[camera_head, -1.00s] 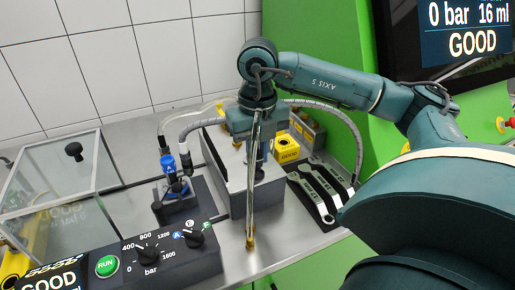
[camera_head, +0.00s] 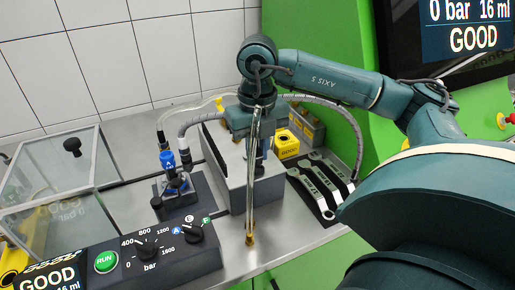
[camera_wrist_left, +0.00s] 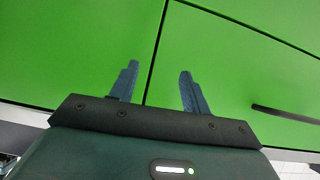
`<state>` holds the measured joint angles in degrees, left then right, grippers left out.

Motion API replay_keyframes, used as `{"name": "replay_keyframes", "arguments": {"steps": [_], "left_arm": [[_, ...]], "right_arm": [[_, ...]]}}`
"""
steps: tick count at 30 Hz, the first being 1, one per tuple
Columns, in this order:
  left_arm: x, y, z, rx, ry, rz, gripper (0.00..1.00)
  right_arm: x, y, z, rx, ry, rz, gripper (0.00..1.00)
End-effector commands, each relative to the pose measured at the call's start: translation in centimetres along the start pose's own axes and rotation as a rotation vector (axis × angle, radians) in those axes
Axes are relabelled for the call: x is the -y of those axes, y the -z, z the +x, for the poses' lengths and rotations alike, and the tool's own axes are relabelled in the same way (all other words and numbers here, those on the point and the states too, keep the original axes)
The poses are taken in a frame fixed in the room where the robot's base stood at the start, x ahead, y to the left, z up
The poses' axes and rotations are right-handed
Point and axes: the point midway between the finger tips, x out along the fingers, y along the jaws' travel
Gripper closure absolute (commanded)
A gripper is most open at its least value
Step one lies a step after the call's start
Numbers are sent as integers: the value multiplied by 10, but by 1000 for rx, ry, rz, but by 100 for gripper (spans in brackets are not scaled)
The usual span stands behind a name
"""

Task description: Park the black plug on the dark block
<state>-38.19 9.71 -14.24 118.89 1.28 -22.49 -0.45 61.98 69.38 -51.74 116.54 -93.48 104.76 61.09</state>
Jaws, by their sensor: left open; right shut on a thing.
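My right gripper (camera_head: 257,152) points down over the grey metal box (camera_head: 240,178) at mid-bench. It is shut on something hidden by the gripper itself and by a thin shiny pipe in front. I cannot make out the black plug in the jaws. The dark block (camera_head: 193,192) sits left of the grey box, apart from my right gripper. A blue-topped fitting (camera_head: 168,161) stands on it, with a small black knob (camera_head: 157,203) at its left front. My left gripper (camera_wrist_left: 158,82) is open and empty in the left wrist view, before green cabinet fronts.
Wrenches (camera_head: 322,187) lie on a dark mat at right, near a yellow block (camera_head: 287,144). A control box (camera_head: 160,251) lines the front, a clear cover (camera_head: 55,175) the left. Grey hoses arch behind.

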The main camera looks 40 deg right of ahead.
Motion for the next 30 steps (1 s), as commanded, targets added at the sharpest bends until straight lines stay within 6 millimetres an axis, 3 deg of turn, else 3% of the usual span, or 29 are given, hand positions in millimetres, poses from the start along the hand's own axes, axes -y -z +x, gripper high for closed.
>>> {"name": "replay_keyframes", "arguments": {"steps": [30], "left_arm": [[1,-9,6,1,1,-1,53]], "right_arm": [[0,0,9,0,0,0,100]]}}
